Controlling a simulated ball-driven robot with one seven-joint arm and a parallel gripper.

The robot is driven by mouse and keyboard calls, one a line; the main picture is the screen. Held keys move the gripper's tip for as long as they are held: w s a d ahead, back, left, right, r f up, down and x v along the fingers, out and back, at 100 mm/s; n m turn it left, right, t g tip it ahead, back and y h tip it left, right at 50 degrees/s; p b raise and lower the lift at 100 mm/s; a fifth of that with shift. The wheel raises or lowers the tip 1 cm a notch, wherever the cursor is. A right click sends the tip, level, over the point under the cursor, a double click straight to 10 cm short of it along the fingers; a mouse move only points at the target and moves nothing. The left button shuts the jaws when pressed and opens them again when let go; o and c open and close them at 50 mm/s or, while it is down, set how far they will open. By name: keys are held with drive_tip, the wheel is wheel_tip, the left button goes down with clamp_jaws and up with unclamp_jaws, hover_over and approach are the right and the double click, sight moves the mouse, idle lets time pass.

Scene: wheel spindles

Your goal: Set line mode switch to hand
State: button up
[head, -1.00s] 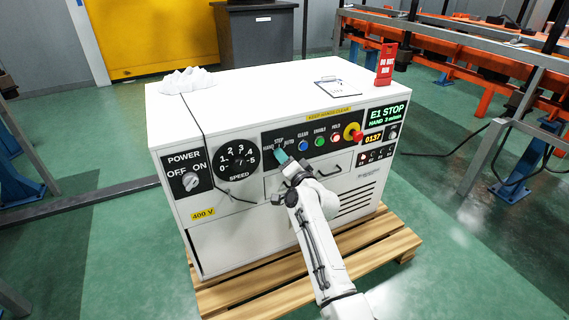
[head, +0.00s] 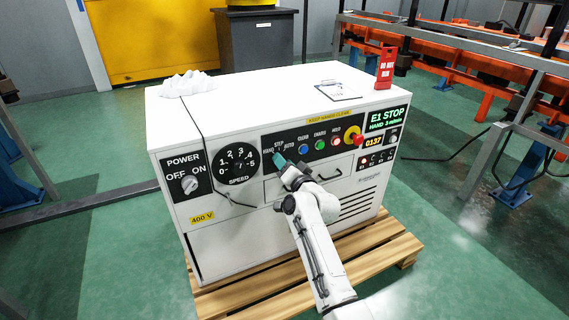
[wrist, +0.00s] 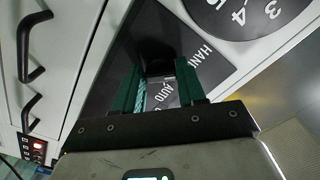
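The line mode switch (wrist: 158,68) is a dark knob on a black panel, seen in the wrist view between my fingers. HAND and AUTO labels show around it there; the knob's pointing direction is too dark to tell. In the head view, the HAND, STEP and AUTO labels surround its spot, and my fingers hide the knob. My gripper (head: 279,160) has green fingers and reaches the panel at the switch. In the wrist view the gripper (wrist: 162,88) has its fingers apart on both sides of the knob, with a visible gap; firm contact is not visible.
The white cabinet (head: 225,245) stands on a wooden pallet (head: 385,255). Blue, green and red buttons and a red emergency stop (head: 354,135) lie right of the switch. The speed dial (head: 238,163) is to its left. The display (head: 388,117) reads E1 STOP, HAND. A drawer handle is below.

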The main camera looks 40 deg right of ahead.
drive_tip(key=o, duration=0.4)
drive_tip(key=shift+s, duration=0.1)
drive_tip(key=p+v, duration=0.3)
drive_tip(key=v, duration=0.7)
drive_tip(key=shift+s, duration=0.3)
drive_tip(key=shift+a, duration=0.15)
